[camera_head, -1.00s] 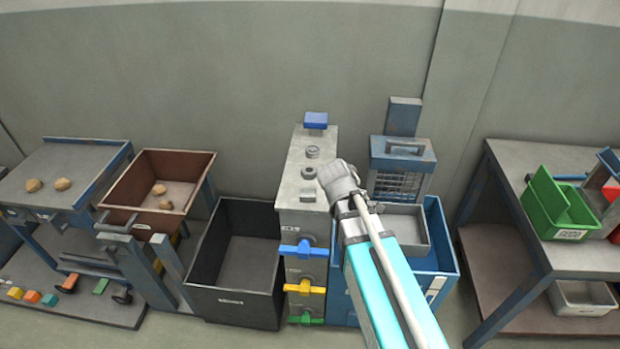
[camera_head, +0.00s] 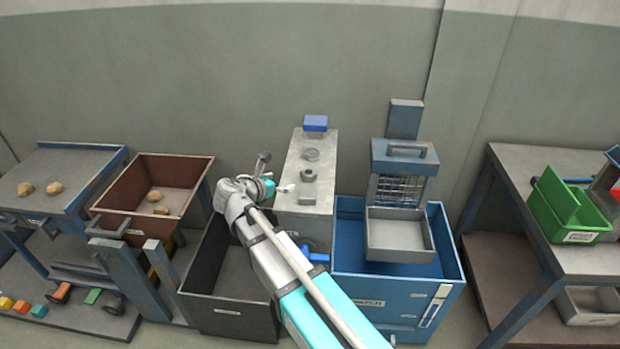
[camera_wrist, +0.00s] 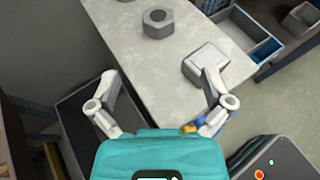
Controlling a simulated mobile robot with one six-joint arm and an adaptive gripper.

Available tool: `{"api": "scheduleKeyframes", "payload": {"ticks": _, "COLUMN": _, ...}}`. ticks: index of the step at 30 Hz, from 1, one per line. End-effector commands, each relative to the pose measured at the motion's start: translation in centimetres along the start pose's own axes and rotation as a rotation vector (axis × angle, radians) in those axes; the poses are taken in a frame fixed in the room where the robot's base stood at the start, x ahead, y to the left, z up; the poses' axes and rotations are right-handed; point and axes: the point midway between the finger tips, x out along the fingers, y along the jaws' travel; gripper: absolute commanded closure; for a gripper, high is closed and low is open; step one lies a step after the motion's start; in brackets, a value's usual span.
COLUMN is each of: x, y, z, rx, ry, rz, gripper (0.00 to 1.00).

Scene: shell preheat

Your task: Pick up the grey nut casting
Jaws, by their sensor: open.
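A grey hexagonal nut casting (camera_wrist: 157,22) with a round hole lies flat on the pale grey cabinet top (camera_wrist: 130,50) in the wrist view. It also shows in the head view (camera_head: 308,175), in the middle of a row of grey pieces. A grey block (camera_wrist: 205,63) lies nearer the cabinet's front end. My gripper (camera_head: 273,175) is over the left side of the cabinet in the head view. In the wrist view its two fingers (camera_wrist: 162,85) are spread and empty, with the nut beyond them, apart from it.
Another grey piece (camera_head: 311,154) lies farther back, before a blue block (camera_head: 315,123). A dark open bin (camera_head: 205,270) stands left of the cabinet. A blue bin (camera_head: 450,250) with a grey tray (camera_head: 400,252) above it stands right.

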Motion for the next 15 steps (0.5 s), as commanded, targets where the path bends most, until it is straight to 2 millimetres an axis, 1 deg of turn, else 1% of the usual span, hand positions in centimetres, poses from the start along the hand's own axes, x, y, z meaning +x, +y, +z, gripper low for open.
{"api": "scheduleKeyframes", "payload": {"ticks": 10, "x": 0.01, "y": 0.03, "z": -0.02, "rx": -0.001, "ry": 0.0, "rz": 0.001, "gripper": 0.0}}
{"api": "scheduleKeyframes", "payload": {"ticks": 15, "x": 0.83, "y": 0.08, "z": -0.13, "rx": -0.001, "ry": 0.0, "rz": 0.0, "gripper": 0.0}}
